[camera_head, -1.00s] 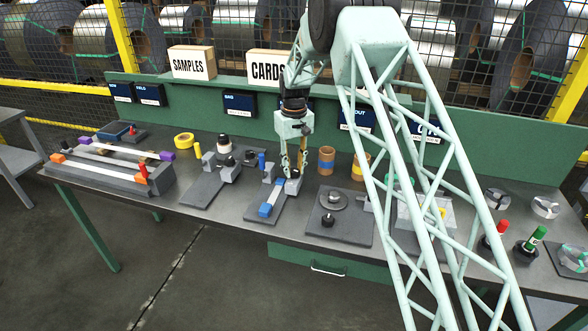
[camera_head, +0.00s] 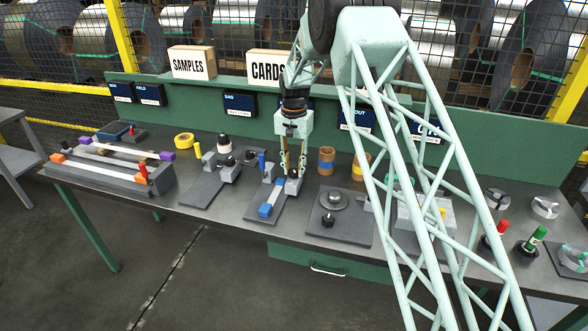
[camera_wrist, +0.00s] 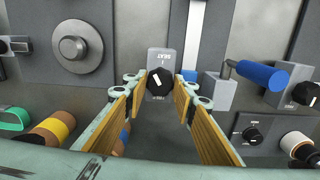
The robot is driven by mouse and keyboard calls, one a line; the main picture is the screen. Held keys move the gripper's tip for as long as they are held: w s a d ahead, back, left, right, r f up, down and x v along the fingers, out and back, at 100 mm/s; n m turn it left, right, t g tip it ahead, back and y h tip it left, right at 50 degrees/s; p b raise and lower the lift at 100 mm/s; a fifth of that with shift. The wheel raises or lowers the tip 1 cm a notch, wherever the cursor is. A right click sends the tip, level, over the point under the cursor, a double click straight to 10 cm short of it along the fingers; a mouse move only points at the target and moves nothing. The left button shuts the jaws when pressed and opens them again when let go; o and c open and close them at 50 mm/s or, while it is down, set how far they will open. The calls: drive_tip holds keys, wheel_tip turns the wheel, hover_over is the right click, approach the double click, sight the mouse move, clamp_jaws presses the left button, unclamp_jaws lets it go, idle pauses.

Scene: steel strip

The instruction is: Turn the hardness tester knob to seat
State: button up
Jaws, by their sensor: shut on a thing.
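The hardness tester knob (camera_wrist: 160,84) is round and black with a white pointer mark. It sits on a grey block (camera_wrist: 158,59) lettered SEAT at its upper end in the wrist view; smaller lettering at the opposite end is hard to read. The pointer tilts up and slightly left, toward the SEAT end. My gripper (camera_wrist: 166,88) is shut on the knob, one wood-coloured finger pad on each side. In the head view my gripper (camera_head: 292,172) points down at the tester (camera_head: 272,198), beside its blue handle; the fingers mostly hide the knob there.
A blue handle (camera_wrist: 262,74) stands close to the right finger in the wrist view. A plate with a round disc (camera_head: 333,200) lies to the right, and another grey fixture (camera_head: 212,185) to the left. Coloured rolls (camera_head: 326,160) stand behind.

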sight(294, 170)
drive_tip(key=m, duration=0.6)
drive_tip(key=shift+m, duration=0.4)
idle(0.4)
drive_tip(key=o, duration=0.8)
drive_tip(key=shift+o, duration=0.2)
wheel_tip(294, 170, up, 12)
idle(0.3)
idle(0.4)
